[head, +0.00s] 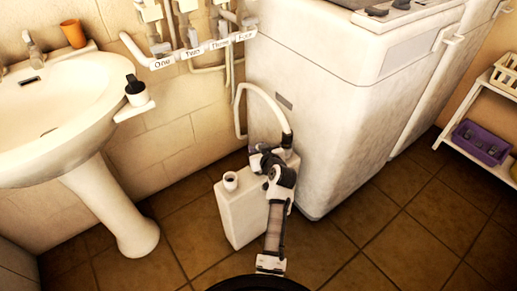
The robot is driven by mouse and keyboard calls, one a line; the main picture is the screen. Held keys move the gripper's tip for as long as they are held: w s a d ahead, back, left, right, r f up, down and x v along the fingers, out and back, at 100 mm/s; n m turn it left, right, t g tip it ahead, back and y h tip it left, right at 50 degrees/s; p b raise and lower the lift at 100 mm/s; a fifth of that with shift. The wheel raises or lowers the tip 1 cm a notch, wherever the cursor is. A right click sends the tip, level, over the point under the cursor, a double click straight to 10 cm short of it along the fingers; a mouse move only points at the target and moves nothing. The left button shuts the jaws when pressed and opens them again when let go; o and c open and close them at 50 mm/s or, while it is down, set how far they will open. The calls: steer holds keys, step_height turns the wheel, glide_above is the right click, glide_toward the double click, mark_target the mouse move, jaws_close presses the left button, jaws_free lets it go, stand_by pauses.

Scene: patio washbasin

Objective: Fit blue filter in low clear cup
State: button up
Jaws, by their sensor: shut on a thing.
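My arm reaches up over the floor in front of the white machine. My gripper (257,160) is small and dark at its far end, beside the white canister. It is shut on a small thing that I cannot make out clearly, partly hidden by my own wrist. I cannot pick out a blue filter for certain. I also cannot pick out a low clear cup; fittings on the wall pipes are too small to tell apart.
A white canister (239,215) with an open neck stands on the tiles. Pipes with a label strip (205,50) run along the wall. A washbasin (65,115) is left, a shelf with a purple tray (481,143) right.

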steer(key=shift+f+b, duration=0.5)
steer(key=shift+f, duration=0.2)
steer(key=o, duration=0.8)
steer(key=shift+c, duration=0.2)
steer(key=shift+s+r, duration=0.1)
steer(key=p+v, duration=0.4)
steer(key=v, duration=0.6)
steer(key=shift+s+r, duration=0.2)
steer(key=shift+s, duration=0.15)
steer(key=shift+d, duration=0.15)
